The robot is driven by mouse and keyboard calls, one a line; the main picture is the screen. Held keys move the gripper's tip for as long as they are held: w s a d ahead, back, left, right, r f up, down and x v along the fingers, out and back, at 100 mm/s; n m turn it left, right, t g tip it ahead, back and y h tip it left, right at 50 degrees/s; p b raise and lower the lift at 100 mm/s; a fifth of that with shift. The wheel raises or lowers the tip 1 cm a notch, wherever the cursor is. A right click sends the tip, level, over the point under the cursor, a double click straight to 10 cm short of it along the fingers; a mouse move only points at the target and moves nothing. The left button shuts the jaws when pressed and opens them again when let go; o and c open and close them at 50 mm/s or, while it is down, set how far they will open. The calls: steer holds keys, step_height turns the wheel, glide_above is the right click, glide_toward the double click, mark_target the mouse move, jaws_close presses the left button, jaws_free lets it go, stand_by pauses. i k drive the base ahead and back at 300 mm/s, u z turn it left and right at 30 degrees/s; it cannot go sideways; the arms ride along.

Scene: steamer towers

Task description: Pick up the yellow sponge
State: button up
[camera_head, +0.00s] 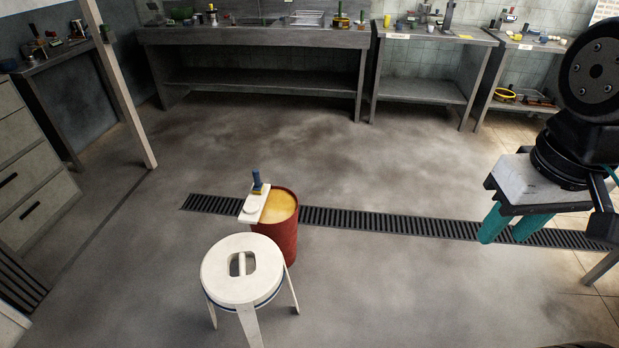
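I cannot make out the yellow sponge for certain. A small flat yellow piece (465,37) lies near the right end of the middle steel table at the back, and a small upright yellow thing (387,20) stands at that table's left end. Both are too small to identify. My gripper (505,236) hangs at the right of the view, pointing down, with its two teal fingers apart and nothing seen between them. It is high above the floor and far in front of the back tables.
A white stool (242,285) and a red drum (284,237) with a white board (253,207) on its top stand mid-floor. A slanting post (118,90) is at left. A long steel counter (250,38) lines the back. A yellow-rimmed pan (503,95) sits low at right. Much floor is clear.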

mark_target(258, 188)
steer(key=z, duration=0.35)
steer(key=i, duration=3.75)
steer(key=u, duration=3.5)
